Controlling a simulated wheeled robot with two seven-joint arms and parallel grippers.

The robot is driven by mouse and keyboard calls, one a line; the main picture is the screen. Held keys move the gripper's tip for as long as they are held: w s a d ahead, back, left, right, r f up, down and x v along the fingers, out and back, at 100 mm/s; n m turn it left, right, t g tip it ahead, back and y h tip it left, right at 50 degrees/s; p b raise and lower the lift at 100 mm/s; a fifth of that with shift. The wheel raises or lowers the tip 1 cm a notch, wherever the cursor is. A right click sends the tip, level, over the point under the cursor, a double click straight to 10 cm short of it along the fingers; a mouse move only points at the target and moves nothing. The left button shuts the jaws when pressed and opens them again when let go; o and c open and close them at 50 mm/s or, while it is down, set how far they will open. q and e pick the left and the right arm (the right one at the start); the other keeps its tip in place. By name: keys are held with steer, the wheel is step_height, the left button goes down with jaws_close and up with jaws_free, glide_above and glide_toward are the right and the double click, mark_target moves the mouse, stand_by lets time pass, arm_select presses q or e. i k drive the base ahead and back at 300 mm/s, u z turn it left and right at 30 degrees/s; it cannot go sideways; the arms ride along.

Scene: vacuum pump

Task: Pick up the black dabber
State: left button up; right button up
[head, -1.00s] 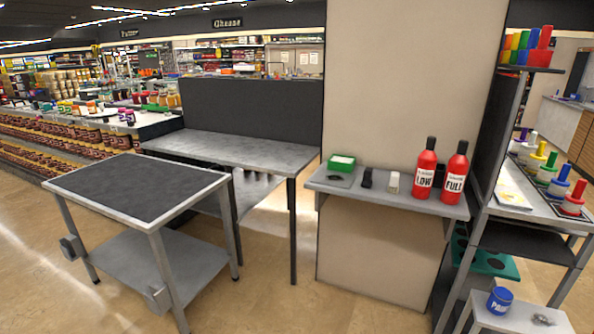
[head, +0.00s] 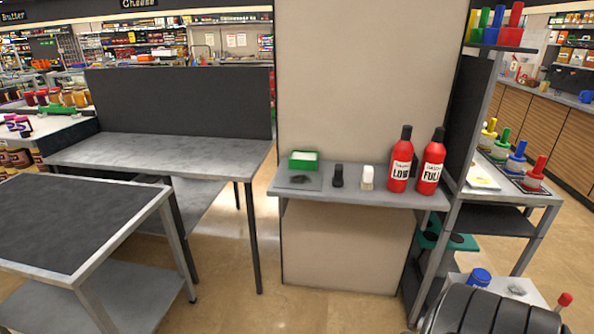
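A small upright black object (head: 338,176), which looks like the black dabber, stands on the grey wall shelf (head: 310,205) in the head view. A similar white object (head: 367,178) stands just to its right. A dark flat pad or smudge lies to its left. Neither of my grippers shows.
Two red bottles (head: 400,165) marked LOW and FULL stand at the shelf's right. A green box (head: 303,160) is at its left. A rack (head: 535,198) with coloured dabbers is at the right. A dark-topped cart (head: 70,220) and grey table (head: 160,150) stand left.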

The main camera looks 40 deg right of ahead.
mark_target(338, 179)
steer(key=z, duration=0.15)
steer(key=i, duration=0.9)
steer(key=z, duration=0.65)
steer(key=i, duration=0.45)
steer(key=z, duration=0.35)
